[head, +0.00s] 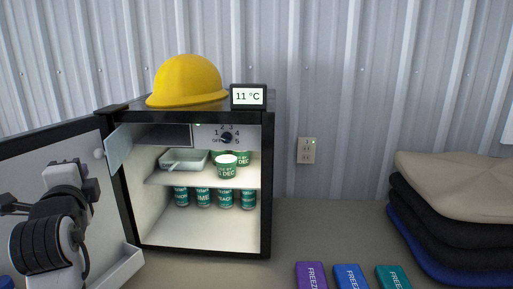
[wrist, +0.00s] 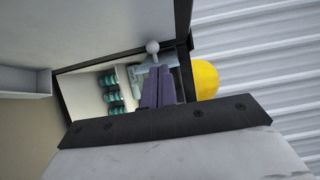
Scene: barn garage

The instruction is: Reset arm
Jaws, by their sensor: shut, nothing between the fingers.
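My arm is folded at the left of the head view, in front of the open fridge door (head: 45,150); the fingertips cannot be made out there. In the wrist view my gripper (wrist: 158,72) shows as two purple-grey fingers, shut together and empty. They point toward the open mini fridge (head: 268,190), which stands behind them; the fridge also shows in the wrist view (wrist: 85,85). A small pale ball-shaped knob (wrist: 152,47) appears just beyond the fingertips; I cannot tell whether they touch it.
The fridge holds several teal cans (head: 203,198), tubs (head: 227,165) and a tray (head: 183,161). A yellow hard hat (head: 187,80) and a display reading 11 °C (head: 248,96) sit on top. Purple, blue and teal packs (head: 350,277) lie in front; folded fabric (head: 465,185) is at right.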

